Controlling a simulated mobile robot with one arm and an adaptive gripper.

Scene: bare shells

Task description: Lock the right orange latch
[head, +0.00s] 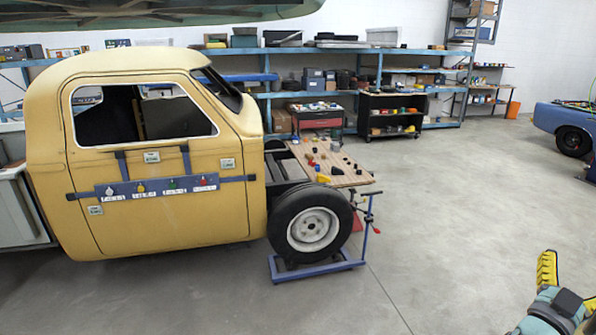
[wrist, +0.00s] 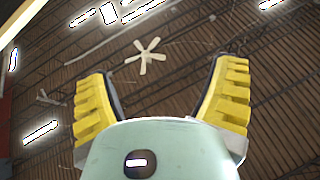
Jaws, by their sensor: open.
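I cannot make out an orange latch in either view. The yellow truck cab (head: 150,220) stands at the left of the head view. A blue bar (head: 152,188) across its door carries several small coloured knobs, among them a yellow one (head: 140,187) and a red one (head: 203,181), with labels too small to read. A wooden board (head: 345,168) ahead of the cab carries several small coloured and black parts. My gripper (head: 568,284) is at the lower right of the head view, far from the truck. In the wrist view its yellow fingers (wrist: 160,75) are apart, with nothing between them.
A black cart (head: 391,115) and blue shelves (head: 420,62) line the back. A blue car (head: 565,120) is at the right. The middle floor is clear. The wrist view faces a ceiling with a fan (wrist: 147,57).

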